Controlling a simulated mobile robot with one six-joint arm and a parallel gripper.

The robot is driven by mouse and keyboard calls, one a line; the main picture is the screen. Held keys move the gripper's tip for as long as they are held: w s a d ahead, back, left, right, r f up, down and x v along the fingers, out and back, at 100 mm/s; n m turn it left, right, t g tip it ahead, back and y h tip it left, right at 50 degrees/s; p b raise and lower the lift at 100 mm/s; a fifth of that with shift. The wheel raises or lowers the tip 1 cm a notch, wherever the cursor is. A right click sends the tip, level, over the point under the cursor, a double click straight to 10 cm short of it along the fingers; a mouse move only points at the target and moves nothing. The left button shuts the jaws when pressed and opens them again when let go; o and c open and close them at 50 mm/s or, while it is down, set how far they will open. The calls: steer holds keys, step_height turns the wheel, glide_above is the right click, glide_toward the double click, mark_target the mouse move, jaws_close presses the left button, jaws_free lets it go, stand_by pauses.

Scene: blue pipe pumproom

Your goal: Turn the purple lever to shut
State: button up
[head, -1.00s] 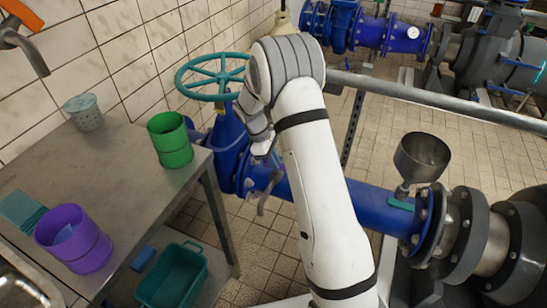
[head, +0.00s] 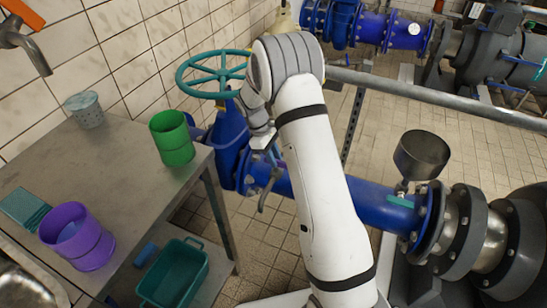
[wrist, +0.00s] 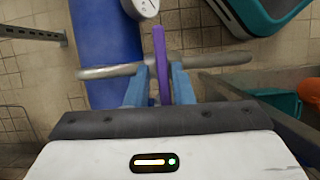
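The purple lever (wrist: 160,62) is a thin upright bar in the wrist view, in front of the blue pipe (wrist: 106,45). My gripper (wrist: 160,72) has its two blue fingers on either side of the lever, with narrow gaps that look open; firm contact cannot be made out. A grey metal rod (wrist: 215,61) runs crosswise close to the fingertips. In the head view my gripper (head: 272,156) is beside the blue valve body and mostly hidden by my arm. Most of the lever is hidden there.
A teal handwheel (head: 215,74) stands above the valve, near my wrist. A metal table (head: 120,160) at left holds a green cup (head: 172,139) and a purple cup (head: 78,237). A grey rail (head: 440,98) and a funnel (head: 421,157) are at right.

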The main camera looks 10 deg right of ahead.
steer(key=shift+o, duration=1.1)
steer(key=shift+s+f, duration=0.1)
steer(key=shift+d, duration=0.1)
steer(key=p+v, duration=0.1)
steer(key=v, duration=0.6)
steer(key=shift+r, duration=0.35)
